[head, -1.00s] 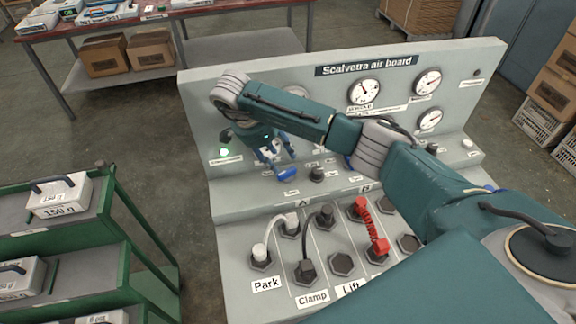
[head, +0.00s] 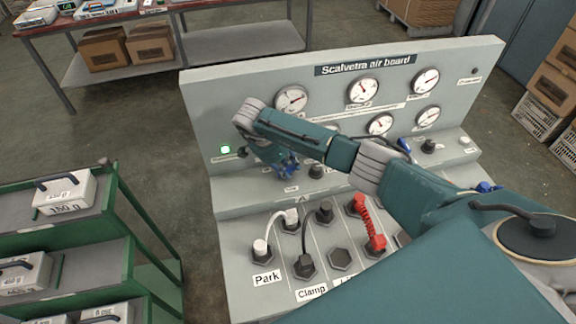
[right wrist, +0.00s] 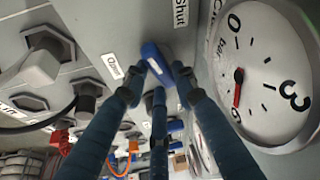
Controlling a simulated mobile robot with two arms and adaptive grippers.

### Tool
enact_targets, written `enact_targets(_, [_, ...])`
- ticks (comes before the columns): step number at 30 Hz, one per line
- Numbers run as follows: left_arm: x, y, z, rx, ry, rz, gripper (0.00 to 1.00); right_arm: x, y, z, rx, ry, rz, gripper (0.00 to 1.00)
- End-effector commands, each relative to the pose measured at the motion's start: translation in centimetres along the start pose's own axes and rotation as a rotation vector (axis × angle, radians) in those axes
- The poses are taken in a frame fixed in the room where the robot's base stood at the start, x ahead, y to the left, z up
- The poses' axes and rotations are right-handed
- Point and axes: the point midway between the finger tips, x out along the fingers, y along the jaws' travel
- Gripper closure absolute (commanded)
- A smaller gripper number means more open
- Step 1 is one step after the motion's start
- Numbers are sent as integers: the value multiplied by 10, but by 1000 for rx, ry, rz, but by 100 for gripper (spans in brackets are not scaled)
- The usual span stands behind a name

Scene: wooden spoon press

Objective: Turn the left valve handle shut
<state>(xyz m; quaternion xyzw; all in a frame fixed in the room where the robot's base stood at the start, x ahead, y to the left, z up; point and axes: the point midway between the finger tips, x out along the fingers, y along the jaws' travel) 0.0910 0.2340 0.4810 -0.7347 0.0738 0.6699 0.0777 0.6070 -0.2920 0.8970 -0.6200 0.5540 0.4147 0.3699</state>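The left valve handle (right wrist: 157,64) is blue and shows in the right wrist view between my fingertips, near the labels Open (right wrist: 112,66) and Shut (right wrist: 181,12). My right gripper (head: 287,169) is low over the left end of the board's valve ledge, and its fingers hide most of the handle in the head view. In the right wrist view the fingers of the right gripper (right wrist: 158,73) stand apart on either side of the handle. I cannot tell whether they touch it. My left gripper is not in view.
The air board (head: 222,95) carries several gauges, including one (right wrist: 265,75) close beside my right fingers. Another blue handle (head: 404,145) is farther right. Below are hose sockets with a red coiled hose (head: 368,220). A green rack (head: 120,215) stands at the left.

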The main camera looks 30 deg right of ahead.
Motion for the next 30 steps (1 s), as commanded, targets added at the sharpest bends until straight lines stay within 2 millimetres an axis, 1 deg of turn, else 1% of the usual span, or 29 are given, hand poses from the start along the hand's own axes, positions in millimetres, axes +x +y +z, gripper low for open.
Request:
enact_targets(1, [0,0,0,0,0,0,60,0,0,0,0,0,0,88])
enact_targets(3, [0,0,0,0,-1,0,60,0,0,0,0,0,0,100])
enact_targets(7, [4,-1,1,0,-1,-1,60,1,0,0,11,0,4,100])
enact_targets(12, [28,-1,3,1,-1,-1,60,5,-2,2,124,2,48,100])
enact_targets(15, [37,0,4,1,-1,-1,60,4,-1,2,187,2,75,100])
enact_targets(19, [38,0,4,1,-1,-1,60,0,0,1,219,1,91,100])
enact_targets(26, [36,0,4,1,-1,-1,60,-1,0,1,219,1,91,100])
enact_targets(27, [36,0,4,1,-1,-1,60,-1,0,1,218,1,91,70])
enact_targets(29, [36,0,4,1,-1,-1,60,-1,0,1,218,1,91,58])
enact_targets(30, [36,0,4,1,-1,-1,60,-1,0,1,218,1,91,56])
